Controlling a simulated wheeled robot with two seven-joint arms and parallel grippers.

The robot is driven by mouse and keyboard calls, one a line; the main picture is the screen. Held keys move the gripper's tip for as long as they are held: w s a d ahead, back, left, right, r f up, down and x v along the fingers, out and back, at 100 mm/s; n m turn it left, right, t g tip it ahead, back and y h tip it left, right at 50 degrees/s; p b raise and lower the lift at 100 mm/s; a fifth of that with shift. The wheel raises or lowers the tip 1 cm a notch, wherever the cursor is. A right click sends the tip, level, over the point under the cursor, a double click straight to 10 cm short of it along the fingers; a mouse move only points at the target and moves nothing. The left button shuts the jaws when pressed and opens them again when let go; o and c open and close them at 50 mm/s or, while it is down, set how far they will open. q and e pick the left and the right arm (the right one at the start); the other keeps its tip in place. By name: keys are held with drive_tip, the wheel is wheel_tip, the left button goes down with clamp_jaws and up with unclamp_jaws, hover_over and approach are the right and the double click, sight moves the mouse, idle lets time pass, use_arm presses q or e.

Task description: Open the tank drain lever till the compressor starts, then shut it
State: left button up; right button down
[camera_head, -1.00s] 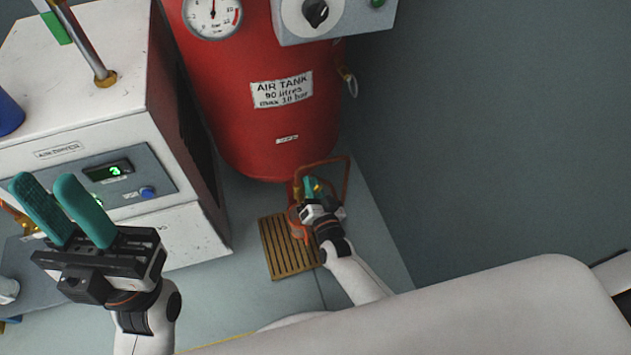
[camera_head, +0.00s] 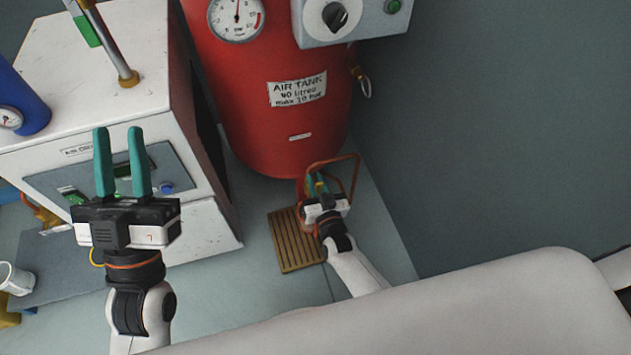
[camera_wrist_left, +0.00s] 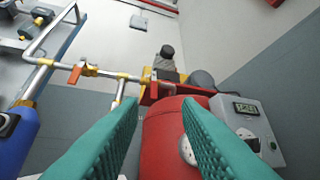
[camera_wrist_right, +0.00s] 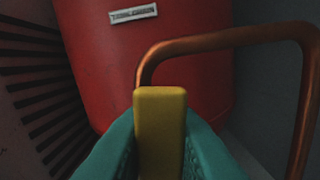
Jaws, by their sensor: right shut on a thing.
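The red air tank (camera_head: 270,120) stands at the top middle of the head view, with a round pressure gauge (camera_head: 236,16) on its front. My right gripper (camera_head: 317,184) is low at the tank's foot. In the right wrist view its teal fingers are shut on a yellow drain lever (camera_wrist_right: 160,130), with a copper pipe (camera_wrist_right: 230,40) looping behind it. The lever's valve body is hidden. My left gripper (camera_head: 122,160) is open and empty, raised in front of the air dryer. In the left wrist view the tank top and compressor (camera_wrist_left: 168,65) show between its fingers.
A grey control box (camera_head: 350,20) with a black knob and green button is beside the tank; its lit display (camera_wrist_left: 245,108) shows in the left wrist view. The white air dryer (camera_head: 70,50) stands left. A slatted drain grate (camera_head: 292,242) lies on the floor beside my right gripper.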

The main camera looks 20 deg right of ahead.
sight(318, 190)
drive_tip(key=shift+f, duration=0.1)
drive_tip(key=c, duration=1.3)
unclamp_jaws()
drive_tip(key=shift+c, duration=0.2)
